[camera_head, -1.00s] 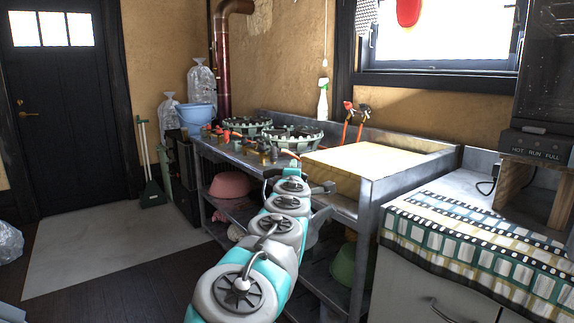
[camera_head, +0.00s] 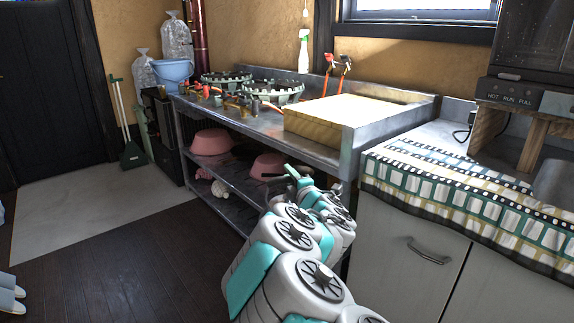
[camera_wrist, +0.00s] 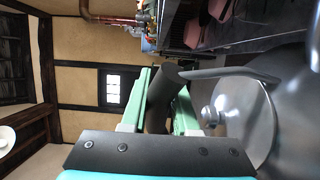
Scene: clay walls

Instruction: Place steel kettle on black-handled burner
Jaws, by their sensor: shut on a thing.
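The steel kettle (camera_wrist: 290,115) fills the right of the wrist view, with its round lid and knob turned toward the camera. My gripper (camera_wrist: 165,85) has green fingers shut around the kettle's dark handle. In the head view my gripper (camera_head: 292,176) is low in front of the metal counter, below its top; the kettle is hidden or not clear there. Two round burners with toothed rims, a left one (camera_head: 226,77) and a right one (camera_head: 273,91), stand on the counter's left part. Small valves with red, orange and dark parts sit before them; I cannot tell which burner has the black handle.
A yellowish block (camera_head: 325,118) sits on the counter right of the burners. A cabinet with a patterned cloth (camera_head: 450,185) stands at right. The floor (camera_head: 120,260) at left is mostly clear.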

